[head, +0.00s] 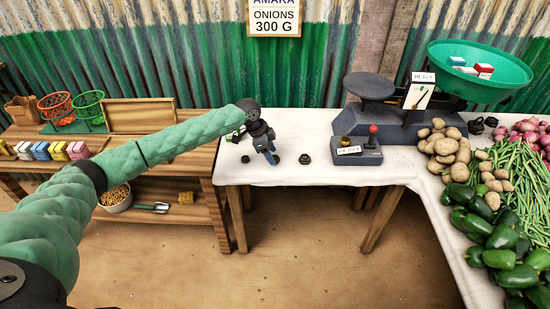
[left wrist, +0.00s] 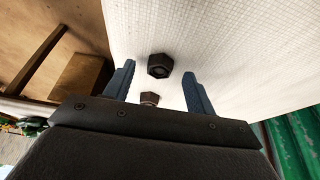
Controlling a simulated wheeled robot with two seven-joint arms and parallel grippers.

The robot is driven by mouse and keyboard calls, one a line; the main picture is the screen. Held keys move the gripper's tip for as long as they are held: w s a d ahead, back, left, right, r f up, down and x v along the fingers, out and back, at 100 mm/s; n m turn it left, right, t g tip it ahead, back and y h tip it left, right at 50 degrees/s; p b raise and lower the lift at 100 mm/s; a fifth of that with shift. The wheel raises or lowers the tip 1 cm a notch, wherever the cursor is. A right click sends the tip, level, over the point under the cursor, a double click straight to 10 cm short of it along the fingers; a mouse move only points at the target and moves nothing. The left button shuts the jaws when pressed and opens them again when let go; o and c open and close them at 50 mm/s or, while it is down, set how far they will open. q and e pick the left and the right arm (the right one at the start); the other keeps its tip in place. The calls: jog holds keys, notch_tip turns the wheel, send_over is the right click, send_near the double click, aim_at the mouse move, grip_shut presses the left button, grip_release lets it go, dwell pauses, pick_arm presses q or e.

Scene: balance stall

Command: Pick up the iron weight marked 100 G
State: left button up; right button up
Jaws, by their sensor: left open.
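My left gripper (head: 270,157) is open and points down at the white-covered table (head: 330,178), near its left end. Small dark iron weights stand on the table: one left of the gripper (head: 245,159), one close by its fingers (head: 277,160), and one farther right (head: 306,160). In the left wrist view, a dark six-sided weight (left wrist: 160,65) shows between the open fingertips (left wrist: 159,70). A smaller brownish weight (left wrist: 149,99) shows nearer the gripper's body. No marks on the weights are readable, so I cannot tell which is 100 G. My right gripper is not in view.
A scale (head: 400,122) with a green pan (head: 478,70) stands at the back right. A grey box (head: 357,152) with a red knob is in front of it. Potatoes (head: 445,146) and peppers (head: 500,250) fill the right side. The cloth between the weights and the box is clear.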

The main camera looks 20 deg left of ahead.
pick_arm(q)
jog(key=shift+w+d+f, duration=0.1)
jog(key=shift+d+f, duration=0.15)
jog(key=shift+f, duration=0.35)
jog(key=c, duration=1.1)
